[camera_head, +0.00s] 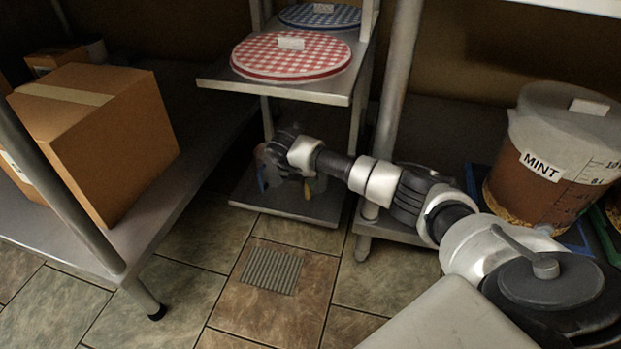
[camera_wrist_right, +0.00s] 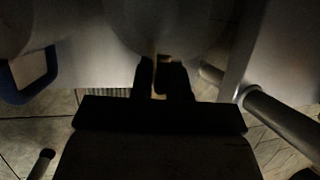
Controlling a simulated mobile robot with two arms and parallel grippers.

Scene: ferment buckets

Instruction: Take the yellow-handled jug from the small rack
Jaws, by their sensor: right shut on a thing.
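The small rack (camera_head: 296,92) stands at the centre back of the head view, with a low bottom shelf (camera_head: 275,211). My right gripper (camera_head: 291,163) reaches in over that shelf. The yellow handle of the jug (camera_head: 307,190) shows just below the gripper; the arm hides most of the jug. In the right wrist view my right gripper's fingers (camera_wrist_right: 161,80) are closed around a narrow, dim, yellowish handle, with the pale jug body (camera_wrist_right: 165,22) just beyond. A blue-handled jug (camera_wrist_right: 34,76) is at the left there; its blue handle also shows in the head view (camera_head: 262,181). My left gripper is not in view.
A MINT bucket (camera_head: 546,165) is at right, a cardboard box (camera_head: 100,140) on the left shelf. The floor in front is clear.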

